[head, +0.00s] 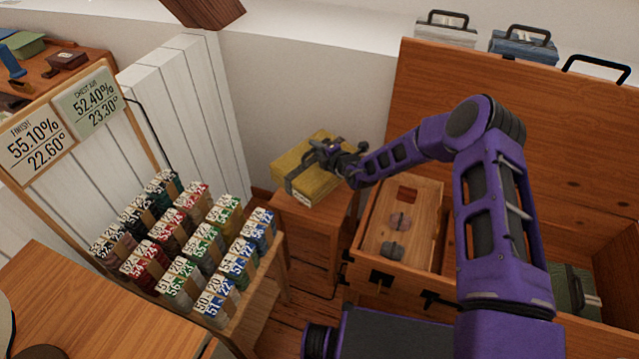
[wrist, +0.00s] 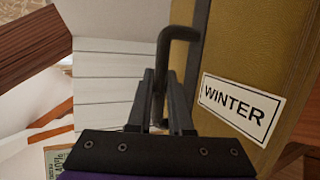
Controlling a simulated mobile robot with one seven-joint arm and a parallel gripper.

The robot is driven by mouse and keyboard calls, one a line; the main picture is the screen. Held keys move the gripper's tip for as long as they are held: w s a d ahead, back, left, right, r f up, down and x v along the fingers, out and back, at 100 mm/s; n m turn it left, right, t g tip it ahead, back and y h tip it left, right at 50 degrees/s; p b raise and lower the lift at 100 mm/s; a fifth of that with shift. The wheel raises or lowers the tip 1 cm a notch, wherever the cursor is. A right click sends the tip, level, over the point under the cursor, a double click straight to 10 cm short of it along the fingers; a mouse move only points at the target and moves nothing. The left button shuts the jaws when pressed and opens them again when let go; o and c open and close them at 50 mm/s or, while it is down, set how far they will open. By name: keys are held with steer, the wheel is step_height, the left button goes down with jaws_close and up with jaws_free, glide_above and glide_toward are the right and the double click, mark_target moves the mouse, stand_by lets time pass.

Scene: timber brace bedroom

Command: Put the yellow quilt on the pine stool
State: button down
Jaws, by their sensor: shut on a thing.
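The yellow quilt (head: 298,160) is a folded block with a dark strap and a handle. It is over the top of the pine stool (head: 318,222), lying roughly flat; I cannot tell whether it bears fully on the stool or hangs just above it. My gripper (head: 328,150) is at the quilt's upper side, shut on its dark handle. In the wrist view the fingers (wrist: 163,85) close around the handle (wrist: 180,34), beside the quilt's yellow side (wrist: 262,50) with its "WINTER" label (wrist: 243,106).
An open wooden chest (head: 560,150) with an inner tray (head: 432,215) stands right of the stool. A rack of numbered bundles (head: 185,245) stands to the left, by a white panelled screen (head: 190,100). Cases with handles (head: 445,32) stand behind the chest lid.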

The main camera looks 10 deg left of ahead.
mark_target(330, 185)
steer(key=f, duration=0.2)
steer(key=a+f+b, duration=0.1)
steer(key=f, duration=0.2)
steer(key=shift+a+f, duration=0.15)
steer(key=shift+f, duration=0.1)
steer(key=shift+w+f+b, duration=0.1)
steer(key=shift+f+b, duration=0.5)
steer(key=shift+f, duration=1.75)
steer(key=shift+f, duration=0.15)
steer(key=c, duration=0.8)
jaws_free()
steer(key=shift+f, duration=0.15)
steer(key=shift+c, duration=0.2)
steer(key=shift+s+d+r, duration=0.2)
steer(key=shift+r, duration=0.05)
steer(key=p+v, duration=0.2)
steer(key=v, duration=0.9)
steer(key=shift+s+d+p, duration=0.2)
steer(key=shift+s+p, duration=0.15)
